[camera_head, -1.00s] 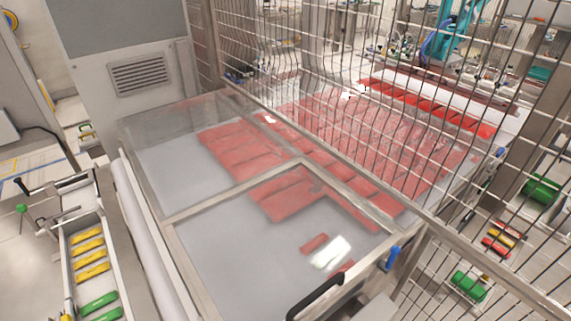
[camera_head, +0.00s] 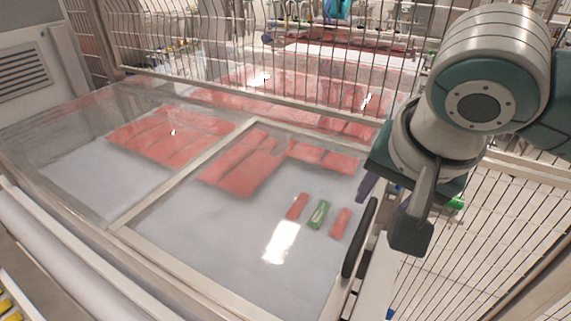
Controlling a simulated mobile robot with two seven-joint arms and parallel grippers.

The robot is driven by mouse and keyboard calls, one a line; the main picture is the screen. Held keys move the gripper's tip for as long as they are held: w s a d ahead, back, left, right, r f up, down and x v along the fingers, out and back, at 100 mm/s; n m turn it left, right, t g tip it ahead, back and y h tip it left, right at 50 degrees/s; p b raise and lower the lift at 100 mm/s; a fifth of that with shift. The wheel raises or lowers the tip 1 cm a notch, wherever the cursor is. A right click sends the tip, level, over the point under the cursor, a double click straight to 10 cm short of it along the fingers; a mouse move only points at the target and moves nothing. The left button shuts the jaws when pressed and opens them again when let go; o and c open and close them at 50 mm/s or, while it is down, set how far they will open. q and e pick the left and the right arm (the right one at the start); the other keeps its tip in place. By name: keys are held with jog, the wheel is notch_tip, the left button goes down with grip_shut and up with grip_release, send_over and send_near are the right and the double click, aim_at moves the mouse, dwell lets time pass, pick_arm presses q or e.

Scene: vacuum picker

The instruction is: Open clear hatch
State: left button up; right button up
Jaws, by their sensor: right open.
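The clear hatch (camera_head: 205,222) is a see-through cover in a pale metal frame, lying closed over a light bed with red packs (camera_head: 240,165) under it. Its black handle (camera_head: 359,238) stands on the frame's right edge. My right gripper (camera_head: 385,215) hangs just right of and slightly above the handle in the picture, apart from it as far as I can tell. It is open and empty, with a dark fingertip and a purple part showing. The wrist hides part of the hatch's right corner. My left gripper is not in view.
A wire mesh fence (camera_head: 270,50) runs behind the hatch, and more mesh stands at the right behind my arm. A grey cabinet with a vent (camera_head: 22,70) is at the upper left. A white roller (camera_head: 60,260) lies along the front left edge.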

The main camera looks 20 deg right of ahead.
aim_at(365, 224)
jog(key=x, duration=0.8)
jog(key=shift+w+d+f, duration=0.1)
jog(key=shift+d+f, duration=0.1)
jog(key=shift+f, duration=0.15)
grip_shut()
dwell(1.0)
